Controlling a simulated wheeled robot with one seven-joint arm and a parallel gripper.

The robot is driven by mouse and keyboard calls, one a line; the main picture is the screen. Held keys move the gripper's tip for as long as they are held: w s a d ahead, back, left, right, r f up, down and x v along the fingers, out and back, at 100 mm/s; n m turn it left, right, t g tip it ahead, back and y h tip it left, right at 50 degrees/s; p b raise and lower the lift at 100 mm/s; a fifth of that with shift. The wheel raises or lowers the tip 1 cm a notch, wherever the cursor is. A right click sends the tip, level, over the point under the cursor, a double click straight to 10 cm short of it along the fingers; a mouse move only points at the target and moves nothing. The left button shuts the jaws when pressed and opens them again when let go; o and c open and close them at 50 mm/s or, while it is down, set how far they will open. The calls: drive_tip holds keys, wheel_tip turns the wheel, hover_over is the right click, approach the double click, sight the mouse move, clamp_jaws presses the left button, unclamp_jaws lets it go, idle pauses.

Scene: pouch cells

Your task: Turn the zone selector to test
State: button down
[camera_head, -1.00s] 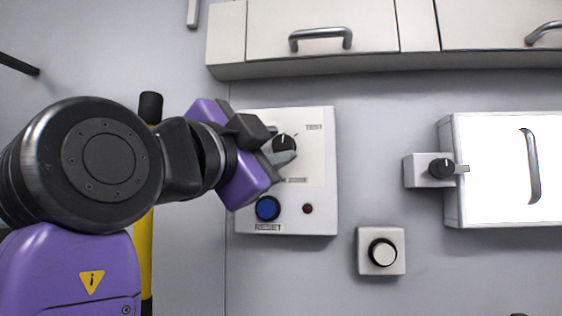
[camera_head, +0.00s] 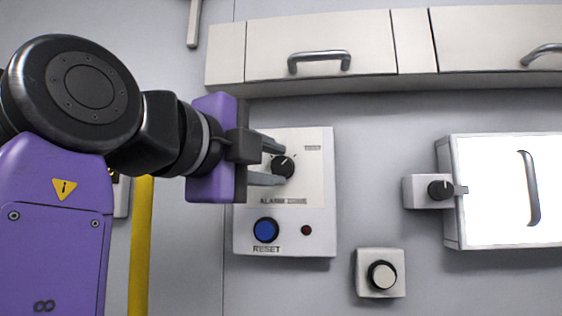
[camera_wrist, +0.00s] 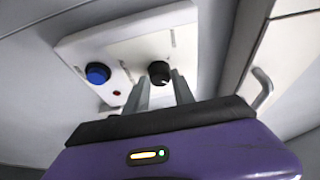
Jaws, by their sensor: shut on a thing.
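The zone selector is a round black knob (camera_head: 284,167) on a white panel (camera_head: 318,228) fixed to the grey wall. A label at the panel's upper right is small and blurred; "ALARM ZONE" is printed below the knob. My gripper (camera_head: 279,165) reaches in from the left, one finger above and one below the knob, shut on it. In the wrist view, the knob (camera_wrist: 159,71) sits between the tips of my gripper (camera_wrist: 160,80). I cannot clearly read which way the knob points.
Below the knob are a blue RESET button (camera_head: 266,230) and a small red light (camera_head: 306,230). A white button box (camera_head: 365,285) sits lower right. A white door (camera_head: 495,190) with a black side knob (camera_head: 439,189) is at right. Cabinets (camera_head: 320,35) overhang above.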

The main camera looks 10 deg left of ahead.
idle(0.4)
drive_tip(key=c, duration=1.1)
unclamp_jaws()
drive_tip(key=shift+o, duration=0.2)
drive_tip(key=shift+s, duration=0.1)
drive_tip(key=b+v, duration=0.2)
drive_tip(key=v, duration=0.5)
drive_tip(key=shift+s+a, duration=0.15)
drive_tip(key=shift+s, duration=0.15)
